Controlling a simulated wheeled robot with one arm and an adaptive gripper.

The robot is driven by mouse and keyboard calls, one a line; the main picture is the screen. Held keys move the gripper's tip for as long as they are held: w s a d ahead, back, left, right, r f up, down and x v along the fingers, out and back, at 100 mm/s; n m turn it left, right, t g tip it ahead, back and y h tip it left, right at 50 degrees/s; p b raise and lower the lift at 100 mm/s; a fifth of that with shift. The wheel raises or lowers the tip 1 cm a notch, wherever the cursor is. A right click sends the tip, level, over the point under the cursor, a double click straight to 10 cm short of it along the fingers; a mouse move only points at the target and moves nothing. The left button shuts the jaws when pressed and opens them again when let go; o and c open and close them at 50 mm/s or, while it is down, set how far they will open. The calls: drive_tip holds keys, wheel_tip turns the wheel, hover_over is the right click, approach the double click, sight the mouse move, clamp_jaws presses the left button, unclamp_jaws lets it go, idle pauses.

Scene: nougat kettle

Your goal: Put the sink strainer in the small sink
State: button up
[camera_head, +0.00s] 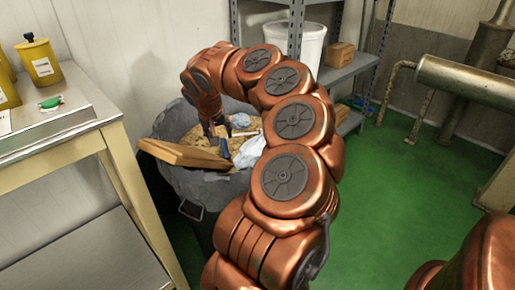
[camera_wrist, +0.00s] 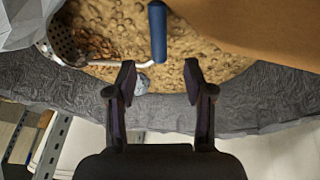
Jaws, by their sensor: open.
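My gripper (camera_wrist: 160,80) is open above a large dark grey bin. Its fingers are apart, with nothing held between them. In the head view my gripper (camera_head: 215,135) is over the bin (camera_head: 195,186). A small greyish rounded object (camera_wrist: 142,84) lies beside the left fingertip in the wrist view, partly hidden by it; I cannot tell whether it is the sink strainer. A perforated piece (camera_wrist: 64,40) with a pale rim lies at upper left, near a pale rod and a blue handle (camera_wrist: 158,30). I see no small sink in either view.
A brown board (camera_head: 185,154) leans across the bin's rim. Crumpled whitish material (camera_head: 250,150) lies in the bin. A metal table (camera_head: 60,130) with yellow bottles (camera_head: 40,62) stands left. Shelving with a white bucket (camera_head: 295,45) stands behind.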

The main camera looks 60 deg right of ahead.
sight(224, 144)
drive_tip(key=shift+b+x, duration=0.7)
drive_tip(key=shift+x, duration=2.55)
drive_tip(key=shift+s, duration=0.1)
clamp_jaws()
